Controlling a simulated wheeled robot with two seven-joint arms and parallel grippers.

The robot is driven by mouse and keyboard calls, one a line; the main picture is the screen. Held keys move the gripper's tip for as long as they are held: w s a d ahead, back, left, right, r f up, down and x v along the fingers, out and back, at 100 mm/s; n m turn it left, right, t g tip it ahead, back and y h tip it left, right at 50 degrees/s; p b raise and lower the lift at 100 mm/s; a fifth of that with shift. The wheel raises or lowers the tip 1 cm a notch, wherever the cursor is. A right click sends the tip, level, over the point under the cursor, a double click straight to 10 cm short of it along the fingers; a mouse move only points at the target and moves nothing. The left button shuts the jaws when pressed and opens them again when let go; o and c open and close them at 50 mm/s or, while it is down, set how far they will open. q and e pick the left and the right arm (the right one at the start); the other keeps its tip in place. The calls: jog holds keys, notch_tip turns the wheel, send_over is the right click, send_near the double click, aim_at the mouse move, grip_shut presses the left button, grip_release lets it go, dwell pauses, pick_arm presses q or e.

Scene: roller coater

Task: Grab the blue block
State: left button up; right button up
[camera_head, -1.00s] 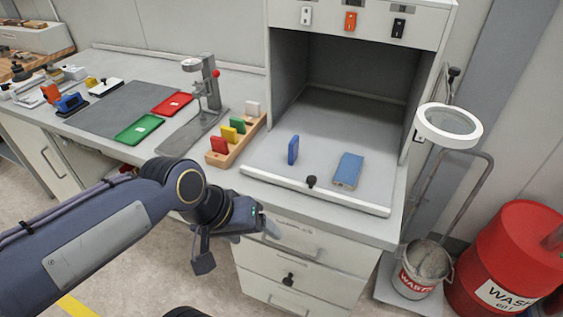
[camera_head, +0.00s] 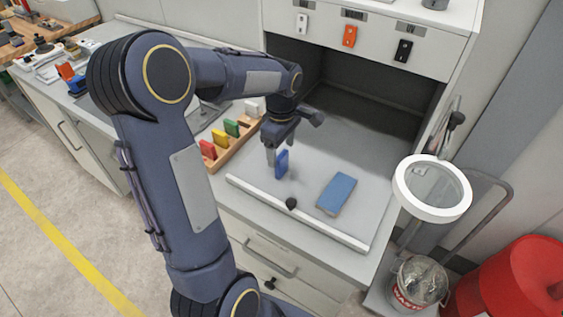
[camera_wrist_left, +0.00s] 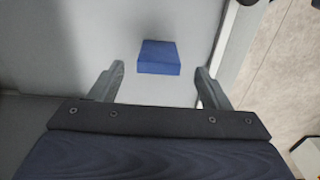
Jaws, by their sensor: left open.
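The blue block (camera_head: 282,164) stands upright on the grey floor of the open cabinet. My left gripper (camera_head: 290,146) is open and empty, above and close to the block. In the left wrist view the blue block (camera_wrist_left: 159,57) shows between the two spread fingers of my gripper (camera_wrist_left: 160,72), with a clear gap on each side. I cannot tell whether the fingertips reach down to its height. My right gripper is not in view.
A flat blue box (camera_head: 337,193) lies right of the block. A wooden rack (camera_head: 236,148) with coloured blocks stands to the left. A ring magnifier (camera_head: 433,188) stands at the right.

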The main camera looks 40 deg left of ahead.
aim_at(282, 154)
pick_arm(q)
jog(key=shift+w+f, duration=0.1)
jog(key=shift+f, duration=1.45)
jog(key=c, duration=1.1)
jog(key=shift+o, duration=0.2)
jog(key=shift+r, duration=0.1)
